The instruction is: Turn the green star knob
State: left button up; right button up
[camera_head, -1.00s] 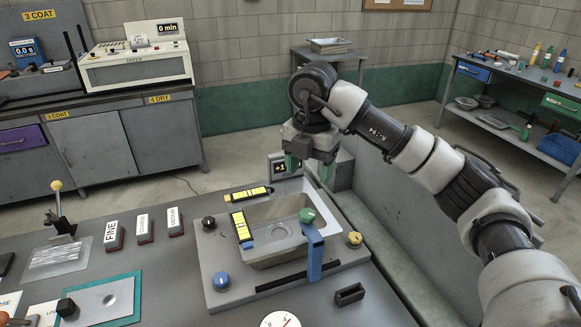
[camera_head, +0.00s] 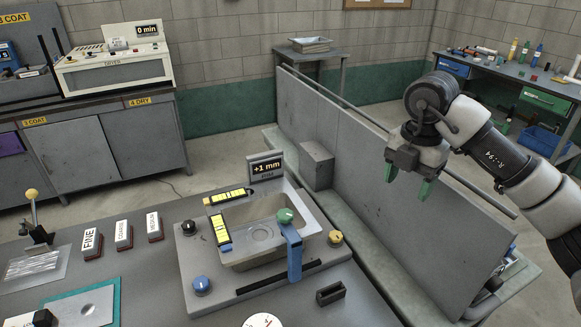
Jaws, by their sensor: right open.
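The green star knob (camera_head: 285,215) sits at the top of a blue bracket (camera_head: 293,255) at the front right edge of the grey sink tray (camera_head: 243,262). Its turn angle is too small to tell. My right gripper (camera_head: 407,181), with green fingers, is open and empty. My left gripper is out of view.
A display (camera_head: 267,168) reading +1 mm stands behind the tray. Yellow levels (camera_head: 231,197), a blue knob (camera_head: 202,286), a black knob (camera_head: 190,228) and a yellow knob (camera_head: 335,237) surround it. A tall grey panel (camera_head: 390,180) stands right of the unit.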

aim_at(286, 215)
jog(key=k+j+u, duration=0.1)
jog(key=j+u, duration=0.35)
jog(key=k+j+u, duration=0.1)
jog(key=j+u, duration=0.3)
jog(key=l, duration=0.1)
